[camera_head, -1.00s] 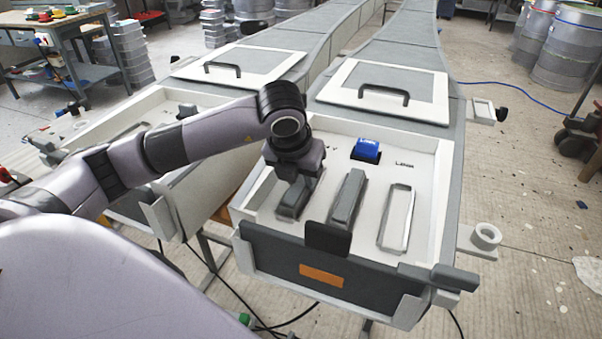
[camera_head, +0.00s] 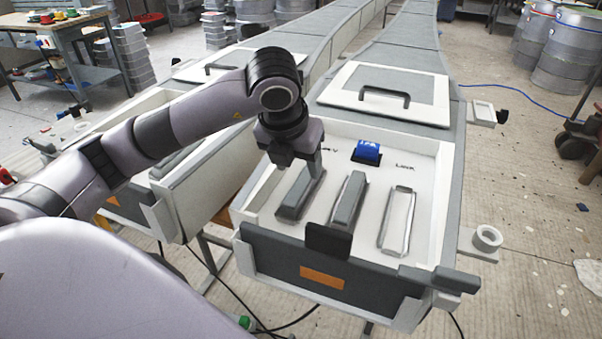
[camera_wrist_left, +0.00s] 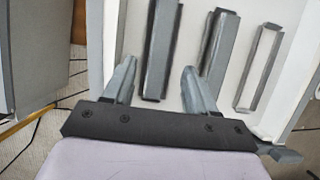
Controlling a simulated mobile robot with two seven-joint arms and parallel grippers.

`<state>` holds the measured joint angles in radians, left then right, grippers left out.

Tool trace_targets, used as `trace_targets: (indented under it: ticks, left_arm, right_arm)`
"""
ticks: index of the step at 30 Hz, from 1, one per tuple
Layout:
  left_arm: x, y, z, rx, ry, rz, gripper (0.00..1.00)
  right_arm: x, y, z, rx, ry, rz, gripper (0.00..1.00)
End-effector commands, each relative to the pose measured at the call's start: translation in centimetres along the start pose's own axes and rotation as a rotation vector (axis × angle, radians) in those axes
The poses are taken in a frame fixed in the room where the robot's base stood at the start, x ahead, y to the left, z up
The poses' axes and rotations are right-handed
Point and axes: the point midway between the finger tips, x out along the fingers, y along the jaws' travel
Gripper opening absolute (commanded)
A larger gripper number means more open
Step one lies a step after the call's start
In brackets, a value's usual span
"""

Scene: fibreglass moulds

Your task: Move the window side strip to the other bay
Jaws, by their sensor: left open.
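Two raised grey strips lie in the white tray of the near mould, a left strip (camera_head: 300,192) and a middle strip (camera_head: 346,200). An empty-looking rectangular outline (camera_head: 396,221) is to their right. I cannot tell which strip is the window side one. My left gripper (camera_head: 298,166) is open and empty, above the far end of the left strip. In the left wrist view, the left strip (camera_wrist_left: 161,45) shows between and beyond the two open fingers (camera_wrist_left: 157,75), and the middle strip (camera_wrist_left: 218,45) is right of them. My right gripper is not in view.
A blue block (camera_head: 367,151) sits at the tray's back, with dark lettering beside it. A handled lid (camera_head: 385,92) lies behind. A second tray (camera_head: 160,175) stands left, partly hidden by my arm. A dark front panel (camera_head: 330,268) closes the near side.

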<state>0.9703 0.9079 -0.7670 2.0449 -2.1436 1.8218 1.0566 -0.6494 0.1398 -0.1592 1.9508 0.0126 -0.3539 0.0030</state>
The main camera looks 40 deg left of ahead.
Motion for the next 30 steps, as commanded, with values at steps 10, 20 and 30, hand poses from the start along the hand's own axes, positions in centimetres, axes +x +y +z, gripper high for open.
trace_targets:
  ticks: [10,20,30]
  left_arm:
    - [-5.9,-0.1,0.0,0.000,-0.001,-0.001,0.57]
    - [-6.6,0.0,0.0,0.000,0.001,0.001,0.57]
    - [-6.6,0.0,0.0,0.000,0.001,0.001,0.57]
  right_arm:
    - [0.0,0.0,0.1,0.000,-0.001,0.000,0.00]
    - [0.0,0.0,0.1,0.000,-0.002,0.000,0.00]
    - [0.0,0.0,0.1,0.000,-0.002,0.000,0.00]
